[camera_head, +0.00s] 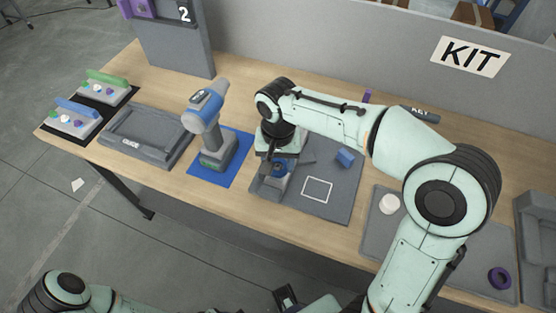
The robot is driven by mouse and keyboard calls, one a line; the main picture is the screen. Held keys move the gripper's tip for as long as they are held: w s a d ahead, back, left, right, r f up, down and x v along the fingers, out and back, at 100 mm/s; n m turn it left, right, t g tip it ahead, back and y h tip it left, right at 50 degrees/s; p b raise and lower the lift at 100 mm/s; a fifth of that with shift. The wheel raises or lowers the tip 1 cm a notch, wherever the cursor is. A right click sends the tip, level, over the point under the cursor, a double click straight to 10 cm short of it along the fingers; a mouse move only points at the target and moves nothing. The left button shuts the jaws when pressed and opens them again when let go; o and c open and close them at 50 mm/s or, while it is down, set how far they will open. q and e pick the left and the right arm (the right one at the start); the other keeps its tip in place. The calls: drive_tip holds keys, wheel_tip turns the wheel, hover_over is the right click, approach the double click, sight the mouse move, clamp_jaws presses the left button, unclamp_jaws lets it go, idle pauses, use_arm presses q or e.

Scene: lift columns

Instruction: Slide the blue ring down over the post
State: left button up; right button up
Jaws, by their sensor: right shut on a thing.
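My right gripper (273,162) points down over the left part of a grey mat (330,200) and is shut on the blue ring (280,170). The ring shows only in part below the fingers, close above a grey block-like piece (266,187) on the mat. I cannot make out the post for sure; the gripper and arm cover that spot. Whether the ring is around a post cannot be told. My left arm (70,285) shows at the bottom left; its gripper does not show clearly.
A drill (208,125) stands on a blue mat (233,155) just left of the gripper. A blue cube (345,157) and a white square outline (317,190) are to the right. Farther right are a white cylinder (389,203) and a purple ring (499,278). A grey tray (143,140) lies left.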

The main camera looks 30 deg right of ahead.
drive_tip(key=shift+f, duration=0.2)
drive_tip(key=shift+f, duration=0.25)
drive_tip(key=shift+f+b, duration=0.1)
drive_tip(key=shift+b, duration=0.2)
drive_tip(key=shift+f, duration=0.3)
drive_tip(key=shift+f+b, duration=0.55)
drive_tip(key=shift+f, duration=0.15)
idle(1.0)
drive_tip(key=o, duration=1.5)
drive_tip(key=shift+r, duration=0.25)
